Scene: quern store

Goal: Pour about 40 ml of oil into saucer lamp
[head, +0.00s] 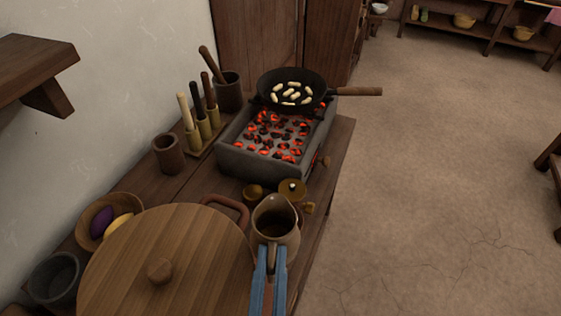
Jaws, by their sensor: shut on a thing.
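My gripper (269,262), with blue fingers, is shut on the handle of a tan jug (289,238) at the lower middle of the head view. The jug's mouth faces up, and its inside is dark; I cannot tell the oil level. Just beyond the jug is a small brown round dish (292,195) with a pale spot in its middle, which looks like the saucer lamp. The jug hides part of its near side. No stream of oil shows.
A brazier of glowing coals (231,160) stands behind, with a black pan (265,88) of pale pieces on it. A small brown pot (253,192) is left of the dish. A large wooden lid (120,270) fills the lower left. Open floor lies right.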

